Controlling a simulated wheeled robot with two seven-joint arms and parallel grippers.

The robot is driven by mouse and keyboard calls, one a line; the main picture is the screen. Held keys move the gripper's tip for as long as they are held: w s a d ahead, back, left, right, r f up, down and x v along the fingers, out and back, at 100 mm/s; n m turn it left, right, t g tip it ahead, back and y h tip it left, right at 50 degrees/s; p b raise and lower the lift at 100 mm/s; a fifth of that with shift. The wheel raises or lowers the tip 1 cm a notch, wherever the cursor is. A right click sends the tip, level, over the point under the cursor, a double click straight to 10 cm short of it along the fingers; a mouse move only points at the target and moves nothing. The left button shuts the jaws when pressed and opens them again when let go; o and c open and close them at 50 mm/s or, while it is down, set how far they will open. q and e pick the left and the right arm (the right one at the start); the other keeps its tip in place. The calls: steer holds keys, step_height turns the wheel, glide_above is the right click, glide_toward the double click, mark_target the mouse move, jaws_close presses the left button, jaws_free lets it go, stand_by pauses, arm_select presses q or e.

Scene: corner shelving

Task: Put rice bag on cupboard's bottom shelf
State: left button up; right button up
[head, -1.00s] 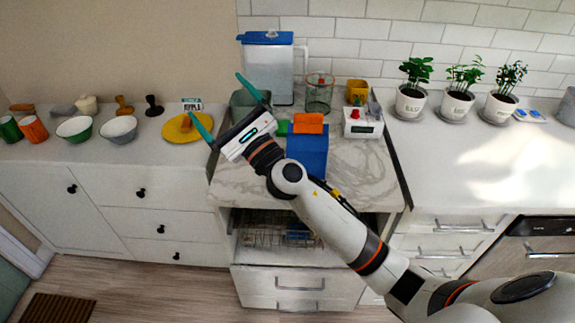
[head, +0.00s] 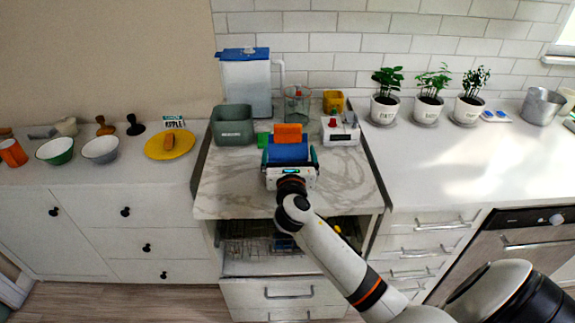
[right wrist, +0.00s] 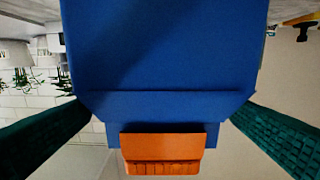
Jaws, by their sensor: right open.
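A blue bag with an orange clip on top, which I take to be the rice bag (head: 288,151), stands on the marble counter in the head view. In the right wrist view the blue bag (right wrist: 165,60) fills the upper middle, with its orange clip (right wrist: 162,150) below. My right gripper (head: 290,157) is open, with one green finger on each side of the bag; I cannot tell whether they touch it. An open cupboard space under the counter has a shelf (head: 262,268) with a wire rack, partly hidden by my arm. My left gripper is not in view.
A grey-green bin (head: 232,128) and a blue-lidded pitcher (head: 246,85) stand left of and behind the bag. The marble front is clear.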

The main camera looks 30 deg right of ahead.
steer(key=x, duration=0.5)
steer(key=shift+w+a+p, duration=0.1)
steer(key=shift+w+p, duration=0.1)
steer(key=shift+p, duration=0.2)
steer(key=shift+s, duration=0.1)
steer(key=shift+c, duration=0.3)
steer(key=c, duration=1.5)
steer(key=shift+r, duration=0.15)
steer(key=shift+c, duration=0.7)
